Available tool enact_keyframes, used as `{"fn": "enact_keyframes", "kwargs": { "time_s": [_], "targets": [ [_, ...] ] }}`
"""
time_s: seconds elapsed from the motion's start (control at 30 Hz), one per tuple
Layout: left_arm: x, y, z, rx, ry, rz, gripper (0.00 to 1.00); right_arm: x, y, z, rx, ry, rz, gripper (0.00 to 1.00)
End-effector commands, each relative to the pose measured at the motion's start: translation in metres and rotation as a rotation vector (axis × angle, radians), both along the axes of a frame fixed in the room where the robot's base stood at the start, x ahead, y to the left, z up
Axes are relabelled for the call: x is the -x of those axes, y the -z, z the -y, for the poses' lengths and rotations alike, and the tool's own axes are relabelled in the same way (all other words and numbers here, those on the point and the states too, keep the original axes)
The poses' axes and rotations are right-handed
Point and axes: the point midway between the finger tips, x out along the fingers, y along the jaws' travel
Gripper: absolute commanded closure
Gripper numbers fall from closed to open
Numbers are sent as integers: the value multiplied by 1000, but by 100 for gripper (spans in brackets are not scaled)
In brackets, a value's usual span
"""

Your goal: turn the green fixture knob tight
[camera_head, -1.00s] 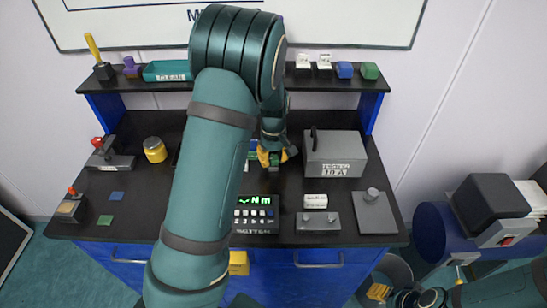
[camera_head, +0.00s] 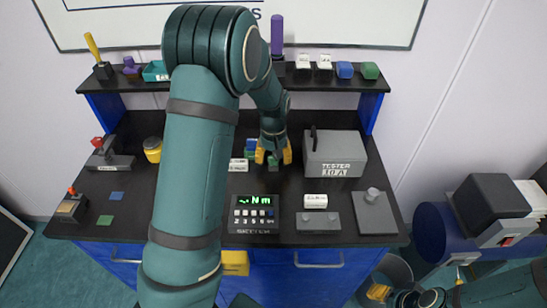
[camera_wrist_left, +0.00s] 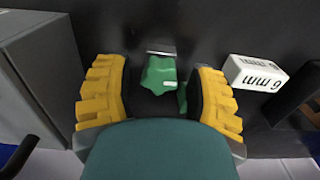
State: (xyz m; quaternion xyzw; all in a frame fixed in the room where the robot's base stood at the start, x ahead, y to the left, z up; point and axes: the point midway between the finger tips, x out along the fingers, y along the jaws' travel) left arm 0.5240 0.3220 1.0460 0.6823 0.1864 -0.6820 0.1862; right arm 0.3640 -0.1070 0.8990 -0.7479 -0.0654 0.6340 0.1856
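The green fixture knob (camera_wrist_left: 159,75) shows between my left gripper's fingers in the left wrist view, with a gap on each side. In the head view the green knob (camera_head: 273,166) is a small patch under the gripper, near the back of the bench. My left gripper (camera_head: 273,157) is open, its yellow-padded fingers (camera_wrist_left: 160,92) on either side of the knob. The knob's lower part is hidden by the gripper's body in the wrist view. My right gripper (camera_head: 379,292) is low at the right, away from the bench; its fingers are too unclear to judge.
A grey tester box (camera_head: 335,153) stands just right of the left gripper. A white 6 mm block (camera_wrist_left: 256,73) lies close on the other side. A keypad unit with green display (camera_head: 254,213) sits in front. My left arm covers the bench's left-middle.

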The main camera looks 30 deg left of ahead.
Motion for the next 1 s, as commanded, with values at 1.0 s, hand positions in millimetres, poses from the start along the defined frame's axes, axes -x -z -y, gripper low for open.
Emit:
{"fn": "enact_keyframes", "kwargs": {
  "time_s": [1.0],
  "targets": [
    [-1,-107,0,0,0,4,34,0,0,0,0,0,0,53]
  ]
}}
